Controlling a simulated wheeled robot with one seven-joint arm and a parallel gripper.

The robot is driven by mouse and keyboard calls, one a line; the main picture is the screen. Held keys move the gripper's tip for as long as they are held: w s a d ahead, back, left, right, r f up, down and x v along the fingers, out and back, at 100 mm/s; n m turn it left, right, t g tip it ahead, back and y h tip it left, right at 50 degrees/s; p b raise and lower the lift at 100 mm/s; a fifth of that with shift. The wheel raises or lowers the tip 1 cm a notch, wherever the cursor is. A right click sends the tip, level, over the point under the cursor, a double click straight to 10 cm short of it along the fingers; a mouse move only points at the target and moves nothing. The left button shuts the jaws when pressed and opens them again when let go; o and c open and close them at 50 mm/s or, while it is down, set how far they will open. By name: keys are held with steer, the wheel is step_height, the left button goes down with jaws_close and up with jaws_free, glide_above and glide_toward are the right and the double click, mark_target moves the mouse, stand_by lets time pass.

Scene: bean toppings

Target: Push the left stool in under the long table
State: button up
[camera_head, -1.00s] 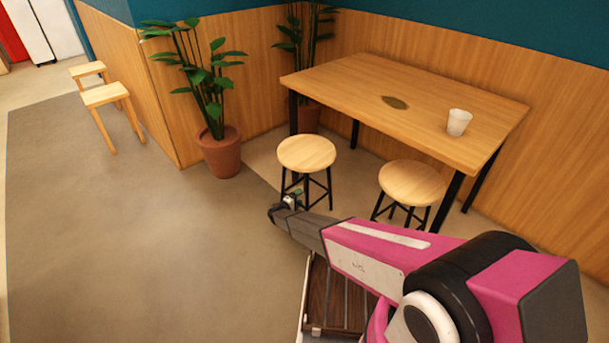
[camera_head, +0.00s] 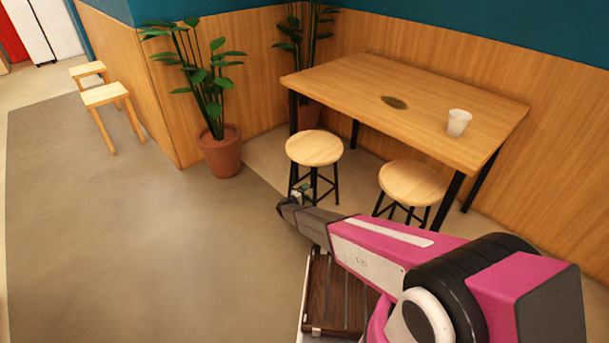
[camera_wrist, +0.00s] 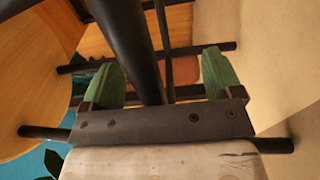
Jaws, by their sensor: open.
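The left stool (camera_head: 314,148) has a round pale wood seat and black legs. It stands at the left end of the long table (camera_head: 440,128), its seat close to the table's front edge. My gripper (camera_head: 300,191) is at the stool's near legs, below the seat. In the wrist view, the green fingertips of my gripper (camera_wrist: 165,82) are open on either side of a black stool leg (camera_wrist: 128,45). Whether they touch the leg, I cannot tell. The wood seat underside (camera_wrist: 30,75) fills the left of that view.
The right stool (camera_head: 412,183) stands at the table's front near its right leg. A white cup (camera_head: 459,122) and a dark leaf-shaped piece (camera_head: 394,102) lie on the tabletop. A potted plant (camera_head: 219,151) stands left of the table. Open floor (camera_head: 130,240) lies to the left.

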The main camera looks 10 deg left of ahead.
steer(key=shift+x, duration=7.1)
steer(key=v, duration=1.2)
steer(key=shift+s+a, duration=0.1)
steer(key=shift+s, duration=0.1)
